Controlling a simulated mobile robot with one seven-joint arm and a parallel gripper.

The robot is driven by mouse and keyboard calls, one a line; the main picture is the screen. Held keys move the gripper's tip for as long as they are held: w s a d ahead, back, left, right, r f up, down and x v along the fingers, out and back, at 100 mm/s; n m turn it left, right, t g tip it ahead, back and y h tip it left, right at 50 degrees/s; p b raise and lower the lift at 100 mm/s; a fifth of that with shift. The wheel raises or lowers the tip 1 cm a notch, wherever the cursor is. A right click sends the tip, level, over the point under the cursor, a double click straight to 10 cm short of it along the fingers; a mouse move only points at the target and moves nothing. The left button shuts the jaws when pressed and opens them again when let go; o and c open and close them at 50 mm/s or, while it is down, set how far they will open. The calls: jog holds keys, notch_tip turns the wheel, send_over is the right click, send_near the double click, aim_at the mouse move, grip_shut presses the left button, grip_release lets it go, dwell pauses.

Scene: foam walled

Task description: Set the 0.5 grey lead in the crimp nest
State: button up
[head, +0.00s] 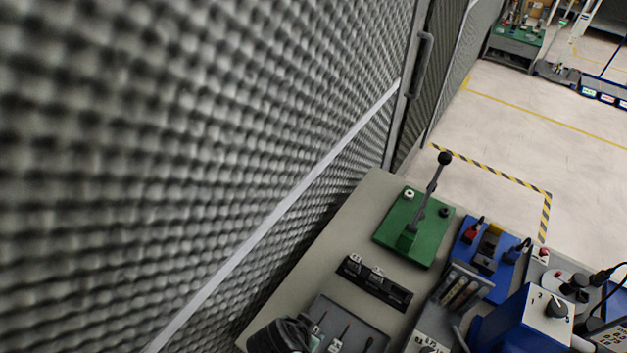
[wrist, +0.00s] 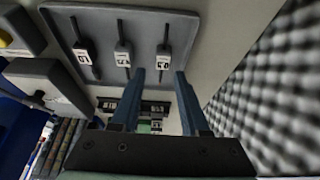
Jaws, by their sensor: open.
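Three dark leads with white tags lie in a grey tray (wrist: 105,20). In the wrist view, the left lead's tag (wrist: 84,58) seems to read 1.0. The middle lead (wrist: 123,58) and the right lead (wrist: 163,62) have tags too small to read surely, so I cannot tell which is 0.5. My gripper (wrist: 160,74) is open and empty, its fingertips just in front of the right lead's tag. In the head view, my gripper (head: 288,337) covers part of the tray (head: 372,330). I cannot surely pick out the crimp nest; a black slotted block (head: 386,289) lies behind the tray.
A green base with an upright black-knobbed lever (head: 420,238) stands at the far end of the bench. A blue fixture (head: 487,250), a grey rack (head: 455,300) and a blue box (head: 530,325) crowd the right. A foam wall (head: 200,150) bounds the left.

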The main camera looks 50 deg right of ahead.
jog(key=shift+p+x, duration=0.3)
jog(key=shift+x, duration=2.05)
jog(key=shift+w+a, duration=0.15)
grip_shut()
